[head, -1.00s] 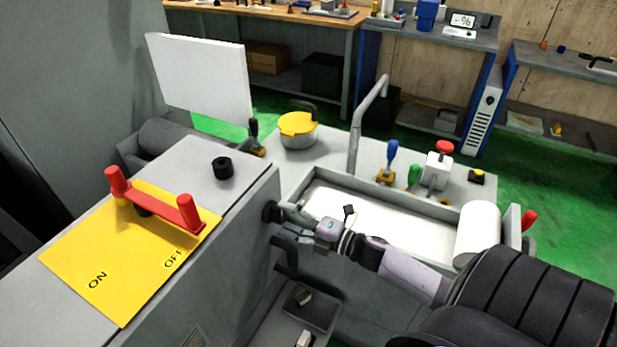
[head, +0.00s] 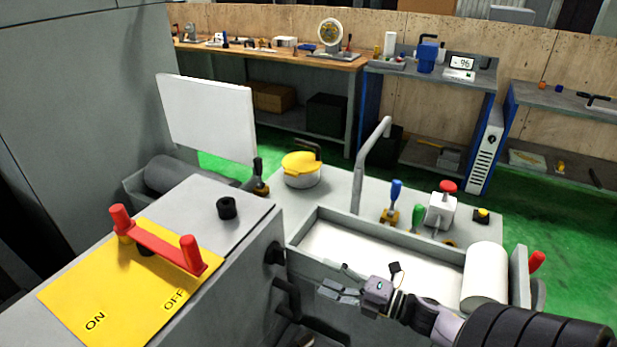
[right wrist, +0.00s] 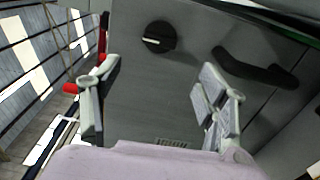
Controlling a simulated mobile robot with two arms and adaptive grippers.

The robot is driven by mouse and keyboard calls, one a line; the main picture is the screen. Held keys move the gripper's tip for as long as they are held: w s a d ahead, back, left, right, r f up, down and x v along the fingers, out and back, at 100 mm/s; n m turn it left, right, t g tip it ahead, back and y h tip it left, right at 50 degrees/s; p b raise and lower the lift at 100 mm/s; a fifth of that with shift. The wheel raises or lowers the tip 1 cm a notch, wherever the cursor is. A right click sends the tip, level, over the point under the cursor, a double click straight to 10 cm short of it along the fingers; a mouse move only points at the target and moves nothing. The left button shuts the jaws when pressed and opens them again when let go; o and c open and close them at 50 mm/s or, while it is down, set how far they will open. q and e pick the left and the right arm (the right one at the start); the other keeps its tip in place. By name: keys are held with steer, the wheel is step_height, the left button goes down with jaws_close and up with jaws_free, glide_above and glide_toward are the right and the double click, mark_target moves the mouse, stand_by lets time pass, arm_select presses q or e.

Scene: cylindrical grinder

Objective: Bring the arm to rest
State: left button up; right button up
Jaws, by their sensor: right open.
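My right gripper (head: 333,279) is open and empty in the head view, in front of the white-lined trough of the grinder (head: 300,240). It also shows in the right wrist view (right wrist: 157,82), with its two fingers wide apart. A black round knob (right wrist: 158,37) with a white mark lies on the grey panel ahead, seen between and beyond the fingers. The same knob (head: 274,252) is left of my gripper in the head view, with a gap between them. My left gripper is not in view.
A red switch handle (head: 158,248) stands on a yellow ON/OFF plate (head: 90,290) at left. A dark curved handle (right wrist: 255,68) sits near my right finger. A white roll (head: 485,276) is beside my right arm. Green floor lies beyond the machine.

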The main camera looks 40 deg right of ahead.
steer(key=s+d+f+m+g+h, duration=0.1)
steer(key=s+f+m+g+h, duration=0.2)
steer(key=f, duration=0.7)
steer(key=s+f+m+g+h, duration=0.1)
steer(key=s+f+m+h, duration=0.15)
steer(key=f+m, duration=0.5)
steer(key=s+d+f+m+g+h, duration=0.1)
steer(key=s+f+m+g+h, duration=0.15)
steer(key=f, duration=0.85)
steer(key=s+a+f+m+g, duration=0.2)
steer(key=s+a+f, duration=0.3)
steer(key=s, duration=0.3)
steer(key=s+a+f+m+g, duration=0.2)
steer(key=s+a+f+g, duration=0.2)
steer(key=s+f, duration=0.4)
steer(key=s+a+f+m+g+y, duration=0.1)
steer(key=s+a+f+m+g, duration=0.2)
steer(key=s+a+f, duration=0.3)
steer(key=s+f, duration=0.1)
steer(key=s, duration=0.2)
steer(key=shift+a, duration=0.25)
